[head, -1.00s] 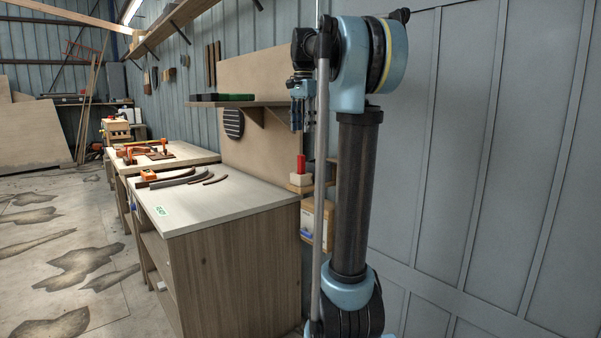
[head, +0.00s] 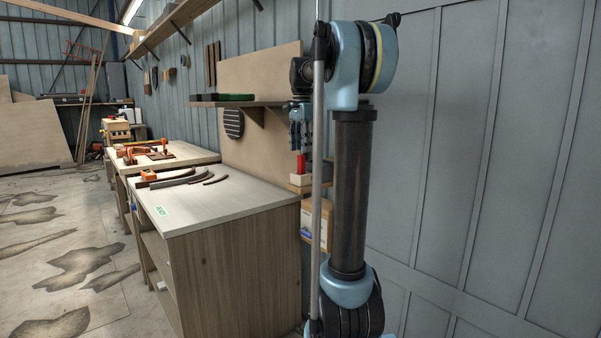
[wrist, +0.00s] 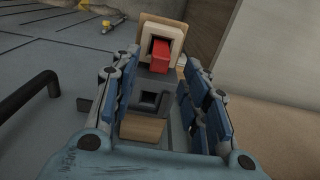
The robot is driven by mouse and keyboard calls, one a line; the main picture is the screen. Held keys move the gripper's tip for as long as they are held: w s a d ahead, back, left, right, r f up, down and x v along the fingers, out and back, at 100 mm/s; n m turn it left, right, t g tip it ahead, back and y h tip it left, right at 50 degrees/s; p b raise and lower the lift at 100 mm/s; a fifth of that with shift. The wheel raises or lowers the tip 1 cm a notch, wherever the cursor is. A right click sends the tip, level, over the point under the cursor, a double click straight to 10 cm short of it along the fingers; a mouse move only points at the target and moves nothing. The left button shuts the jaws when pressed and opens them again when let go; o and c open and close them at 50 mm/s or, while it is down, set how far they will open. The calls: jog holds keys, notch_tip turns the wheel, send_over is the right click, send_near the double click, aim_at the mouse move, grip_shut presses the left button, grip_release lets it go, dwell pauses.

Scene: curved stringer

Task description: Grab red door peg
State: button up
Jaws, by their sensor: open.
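The red peg (head: 301,163) stands upright in a pale block (head: 300,179) on a small wooden shelf beside the workbench. In the wrist view the red peg (wrist: 160,55) rises from a square hole in the pale block (wrist: 174,36), ahead of and between my fingers. My gripper (head: 300,148) points down just above the peg in the head view. In the wrist view my gripper (wrist: 158,80) has its blue-padded fingers spread apart, with nothing held between them. A grey block with an empty square hole (wrist: 148,100) lies nearer, between the fingers.
A workbench (head: 235,205) stands to the left with several curved strips on top. A shelf (head: 240,103) is fixed on the board above it. The ribbed wall is close behind my arm. A dark bar handle (wrist: 30,95) shows at left in the wrist view.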

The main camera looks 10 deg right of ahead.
aim_at(301, 162)
jog(key=shift+f, duration=3.55)
jog(key=shift+c, duration=0.3)
grip_shut()
